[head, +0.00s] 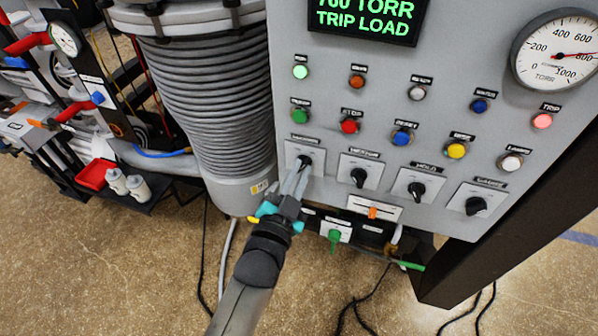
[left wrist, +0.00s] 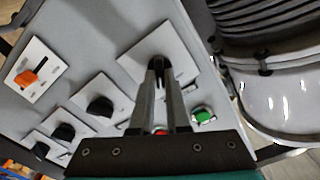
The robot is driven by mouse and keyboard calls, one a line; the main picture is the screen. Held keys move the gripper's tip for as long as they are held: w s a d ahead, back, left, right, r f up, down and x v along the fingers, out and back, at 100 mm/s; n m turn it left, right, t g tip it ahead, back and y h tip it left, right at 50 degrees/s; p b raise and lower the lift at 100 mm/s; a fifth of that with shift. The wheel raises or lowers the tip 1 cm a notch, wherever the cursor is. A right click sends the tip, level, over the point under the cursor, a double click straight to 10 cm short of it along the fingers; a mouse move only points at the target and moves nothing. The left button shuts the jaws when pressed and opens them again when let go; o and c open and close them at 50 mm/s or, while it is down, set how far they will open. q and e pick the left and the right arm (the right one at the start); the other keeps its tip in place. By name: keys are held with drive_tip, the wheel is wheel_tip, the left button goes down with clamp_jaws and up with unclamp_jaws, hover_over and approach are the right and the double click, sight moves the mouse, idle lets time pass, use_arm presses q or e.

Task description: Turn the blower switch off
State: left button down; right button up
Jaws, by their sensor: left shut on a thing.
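A row of black rotary switches on white plates runs along the lower part of the grey control panel (head: 455,130). Their small labels are too blurred to read surely, so I cannot tell by name which is the blower switch. My left gripper (head: 301,168) is at the leftmost switch (head: 306,158), with its fingers shut on the black knob. In the left wrist view, the gripper (left wrist: 160,75) has one finger on each side of the knob (left wrist: 157,66), whose tip shows between them. The knob's exact angle is partly hidden by the fingers. My right gripper is not in view.
Other switches (head: 359,177) (head: 417,189) (head: 475,206) stand to the right. Several coloured buttons and lamps, a green display (head: 366,18) and a round gauge (head: 556,52) are above. An orange slider (head: 373,212) and green valve handle (head: 334,237) are below. A ribbed cylinder (head: 215,90) stands left.

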use_arm(q)
drive_tip(key=shift+n, duration=0.3)
drive_tip(key=n+p, duration=0.2)
drive_tip(key=shift+r+n, duration=0.1)
drive_tip(key=shift+n, duration=0.2)
drive_tip(key=shift+a+n+p, duration=0.2)
drive_tip(key=shift+n+p, duration=0.85)
drive_tip(key=shift+n, duration=3.35)
drive_tip(key=c, duration=0.9)
unclamp_jaws()
